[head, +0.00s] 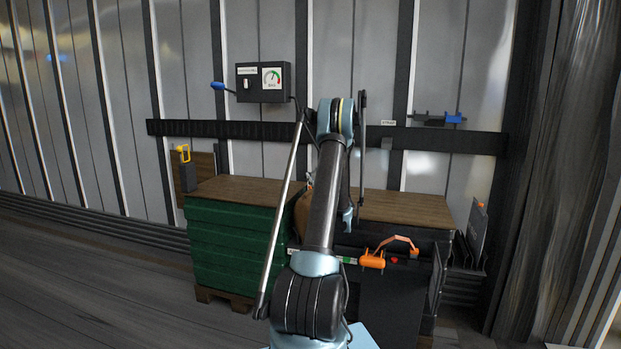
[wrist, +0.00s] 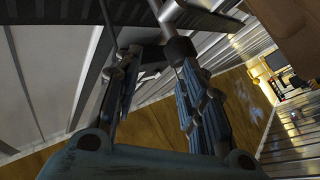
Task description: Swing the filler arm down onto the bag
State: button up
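In the head view, part of a brown bag (head: 303,212) shows in the gap between a green stack and a dark stack; my arm hides much of it. A slim grey rod (head: 285,205) slants down left of my arm, and another (head: 361,150) hangs at its right. I cannot tell whether either is the filler arm. My gripper (head: 348,216) is mostly hidden behind my arm, over the gap. In the wrist view, its two fingers (wrist: 155,62) stand apart, with nothing clearly held. A dark round piece (wrist: 178,50) is at the right fingertip; contact is unclear.
The green stack (head: 230,245) has a wooden top and stands on a pallet. A gauge box (head: 264,82) with a blue-ended lever hangs on the wall. An orange-handled tool (head: 372,261) lies across the dark stack's front. Open floor (head: 100,285) is at left.

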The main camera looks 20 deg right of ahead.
jog(key=s+d, duration=0.2)
jog(key=s, duration=0.8)
jog(key=shift+w, duration=0.1)
